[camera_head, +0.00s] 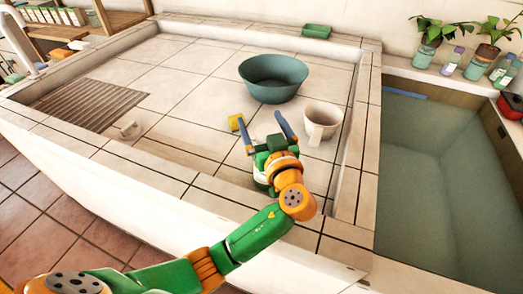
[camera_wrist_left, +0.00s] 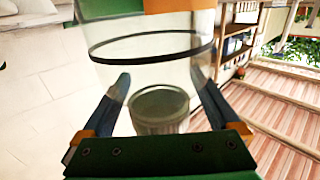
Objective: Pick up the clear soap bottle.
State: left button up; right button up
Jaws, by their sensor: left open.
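My left gripper (camera_head: 263,132) reaches over the pale tiled basin, its two blue-grey fingers spread apart. In the left wrist view its fingers (camera_wrist_left: 160,95) stand on either side of a large clear, round-walled thing with a dark band (camera_wrist_left: 150,42), which looks like the clear soap bottle. A grey-green round part (camera_wrist_left: 160,103) shows at its lower end. I cannot tell whether the fingers touch it. In the head view I cannot make out a clear bottle between the fingers. My right gripper is not in view.
A teal bowl (camera_head: 273,78) stands beyond the gripper. A white mug (camera_head: 320,122) is close on its right, and a yellow block (camera_head: 236,122) is by the left finger. Plants and bottles (camera_head: 452,62) line the ledge behind the water trough (camera_head: 420,160). Tiles to the left are mostly clear.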

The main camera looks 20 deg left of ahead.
pick_arm(q)
jog(key=shift+s+d+r, duration=0.2)
jog(key=shift+s+d, duration=0.15)
jog(key=shift+s+d+r, duration=0.1)
jog(key=shift+s+d, duration=0.05)
jog(key=c, duration=0.4)
jog(key=shift+a, duration=0.2)
jog(key=c, duration=0.7)
grip_shut()
